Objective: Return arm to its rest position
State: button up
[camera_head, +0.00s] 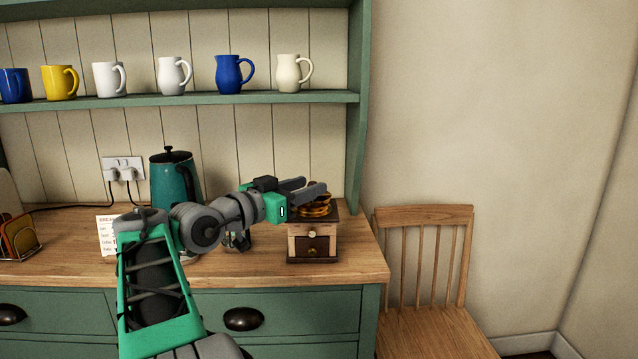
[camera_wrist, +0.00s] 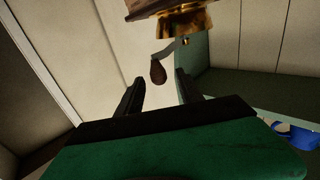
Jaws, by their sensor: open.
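My gripper (camera_head: 306,189) is at the end of my extended green and grey arm, above the wooden counter in the head view. It is open and empty, with its fingers pointing right, in front of or beside the top of a wooden coffee grinder (camera_head: 312,244). In the wrist view, my gripper (camera_wrist: 160,90) shows two dark fingers spread apart. The grinder's crank handle with a brown knob (camera_wrist: 158,72) hangs just beyond the gap between them, and its brass top (camera_wrist: 186,22) is above. I cannot tell whether a finger touches the grinder.
A teal kettle (camera_head: 172,178) stands behind my arm on the counter (camera_head: 60,222). A toast rack (camera_head: 18,235) is at the left. A shelf (camera_head: 200,100) with several mugs runs above. A wooden chair (camera_head: 425,260) stands right of the counter. The wall space above the chair is clear.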

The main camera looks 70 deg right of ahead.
jog(key=shift+v, duration=1.3)
jog(key=shift+w, duration=0.1)
